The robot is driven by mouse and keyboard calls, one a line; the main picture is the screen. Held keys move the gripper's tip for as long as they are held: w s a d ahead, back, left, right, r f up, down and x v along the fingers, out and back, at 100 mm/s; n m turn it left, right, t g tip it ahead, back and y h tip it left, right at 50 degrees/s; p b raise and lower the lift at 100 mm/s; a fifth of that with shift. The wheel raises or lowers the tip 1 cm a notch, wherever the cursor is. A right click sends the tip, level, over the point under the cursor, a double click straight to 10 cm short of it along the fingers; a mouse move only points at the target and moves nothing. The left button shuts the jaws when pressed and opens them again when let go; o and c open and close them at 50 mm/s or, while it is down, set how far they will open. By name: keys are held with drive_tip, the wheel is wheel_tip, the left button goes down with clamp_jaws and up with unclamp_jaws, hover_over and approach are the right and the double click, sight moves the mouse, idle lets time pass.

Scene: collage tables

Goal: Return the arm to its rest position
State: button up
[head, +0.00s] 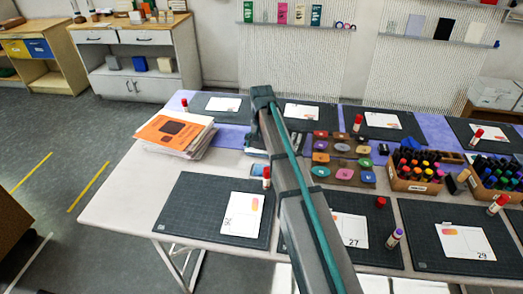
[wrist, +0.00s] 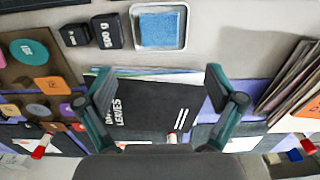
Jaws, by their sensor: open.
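My arm (head: 290,175) reaches up and away over the collage table (head: 135,195) in the head view, ending near the table's far side. My gripper (wrist: 160,82) shows in the wrist view with its two fingers spread wide apart and nothing held between them. A black book (wrist: 150,105) with pale lettering lies beyond the fingers, partly covered by them. I cannot tell how high the gripper is above it. The gripper's fingers cannot be made out in the head view.
Dark weights (wrist: 107,32) and a metal tray (wrist: 184,36) with a blue pad lie near the book. A paper stack (head: 175,133) is left of my arm. Stamp pads (head: 343,158) and a marker box (head: 415,172) are right.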

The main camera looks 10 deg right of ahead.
sight(261, 169)
idle(0.3)
wheel_tip(261, 169, down, 12)
drive_tip(key=p, duration=0.3)
drive_tip(key=shift+f, duration=0.1)
drive_tip(key=shift+p, duration=0.3)
idle(0.4)
